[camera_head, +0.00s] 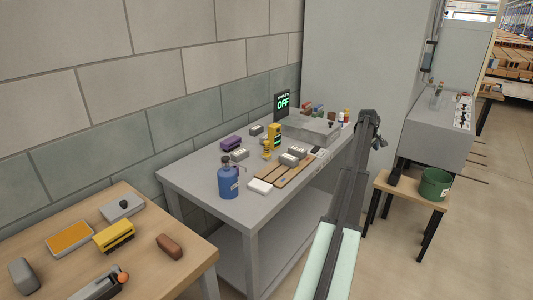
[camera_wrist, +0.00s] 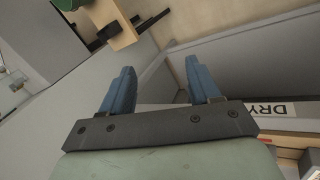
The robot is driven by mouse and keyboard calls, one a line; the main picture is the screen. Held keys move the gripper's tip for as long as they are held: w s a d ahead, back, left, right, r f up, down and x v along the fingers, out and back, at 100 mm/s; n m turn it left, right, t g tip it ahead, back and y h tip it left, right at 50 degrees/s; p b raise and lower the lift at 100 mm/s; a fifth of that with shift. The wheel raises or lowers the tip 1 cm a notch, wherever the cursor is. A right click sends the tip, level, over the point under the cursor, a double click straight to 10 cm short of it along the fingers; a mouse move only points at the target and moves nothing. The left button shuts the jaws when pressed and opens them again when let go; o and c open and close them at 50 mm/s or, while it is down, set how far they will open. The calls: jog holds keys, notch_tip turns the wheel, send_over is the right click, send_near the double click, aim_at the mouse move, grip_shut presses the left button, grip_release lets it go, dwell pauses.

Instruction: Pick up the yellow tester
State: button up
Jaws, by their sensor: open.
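A yellow tester (camera_head: 274,135) with dark and green patches on its face stands upright on the grey table (camera_head: 195,180), towards the middle of its top. Another yellow and black device (camera_head: 114,236) lies on the wooden table (camera_head: 35,245) at the lower left; I cannot tell its kind. My gripper (camera_wrist: 160,82) shows in the wrist view with two blue fingers apart and nothing between them. In the head view my arm reaches up past the right side of the grey table, its end well right of the tester. No yellow tester shows in the wrist view.
A dark OFF sign (camera_head: 282,104) stands behind. A green bucket (camera_head: 435,184) sits on a stool at right; open floor lies nearby.

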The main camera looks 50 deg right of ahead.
jog(key=w+a+r+n+t+y, duration=0.1)
jog(key=w+a+r+n, duration=0.15)
jog(key=w, duration=0.85)
jog(key=w+a+r+n+y, duration=0.1)
jog(key=w+a+n, duration=0.15)
jog(key=w, duration=0.75)
notch_tip(320, 180, up, 4)
jog(key=n+y, duration=0.3)
jog(key=n, duration=0.4)
send_over(266, 148)
jog(key=d, duration=0.2)
jog(key=shift+w+r, duration=0.2)
jog(key=shift+w, duration=0.05)
jog(key=shift+w+a, duration=0.15)
jog(key=shift+a, duration=0.1)
jog(key=shift+f, duration=0.3)
notch_tip(266, 148, down, 8)
jog(key=shift+r, duration=0.1)
jog(key=shift+w+a+f, duration=0.1)
jog(key=shift+a+f, duration=0.05)
jog(key=shift+f, duration=2.55)
jog(key=shift+c, duration=0.3)
